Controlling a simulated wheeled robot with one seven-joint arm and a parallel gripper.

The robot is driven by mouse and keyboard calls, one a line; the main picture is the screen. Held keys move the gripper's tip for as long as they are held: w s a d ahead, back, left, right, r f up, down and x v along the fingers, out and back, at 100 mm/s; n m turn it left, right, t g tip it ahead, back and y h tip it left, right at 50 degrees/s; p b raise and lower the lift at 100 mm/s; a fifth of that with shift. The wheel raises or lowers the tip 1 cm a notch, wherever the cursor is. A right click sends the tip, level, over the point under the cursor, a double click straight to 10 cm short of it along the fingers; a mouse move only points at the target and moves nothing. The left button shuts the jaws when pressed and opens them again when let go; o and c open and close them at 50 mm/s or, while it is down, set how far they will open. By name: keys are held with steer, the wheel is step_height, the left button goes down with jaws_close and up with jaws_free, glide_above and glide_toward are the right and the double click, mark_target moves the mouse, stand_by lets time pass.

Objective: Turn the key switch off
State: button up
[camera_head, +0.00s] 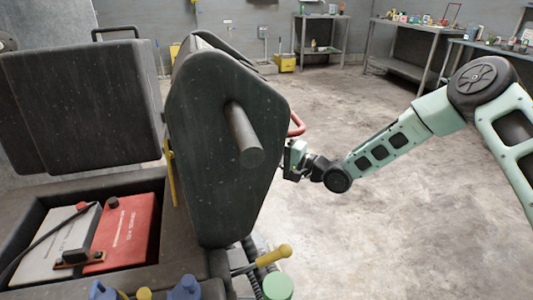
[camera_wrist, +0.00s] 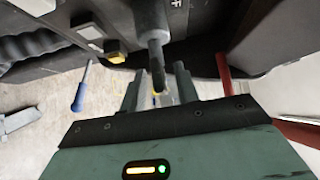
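The key switch (camera_wrist: 152,14) is a grey round stem on the dark panel in the wrist view, with a dark, narrow key (camera_wrist: 157,74) extending from it toward my gripper. Part of a label, a white letter "F", shows beside it. My gripper (camera_wrist: 158,88) has its two fingers apart, one on each side of the key. A gap shows between the key and each finger, so the gripper looks open and not closed on it. In the head view my gripper (camera_head: 291,160) is at the right side of the dark console (camera_head: 215,150), which hides the key switch.
A red bar (camera_wrist: 224,78) runs close right of my gripper; white and yellow square buttons (camera_wrist: 115,57) are left of the key. A blue-handled rod (camera_wrist: 80,100) is farther left. Batteries (camera_head: 125,232) and a yellow-knobbed lever (camera_head: 273,256) are near the console. Open floor (camera_head: 380,235) lies right.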

steer(key=shift+w+a, duration=0.25)
steer(key=shift+a, duration=0.15)
jaws_close()
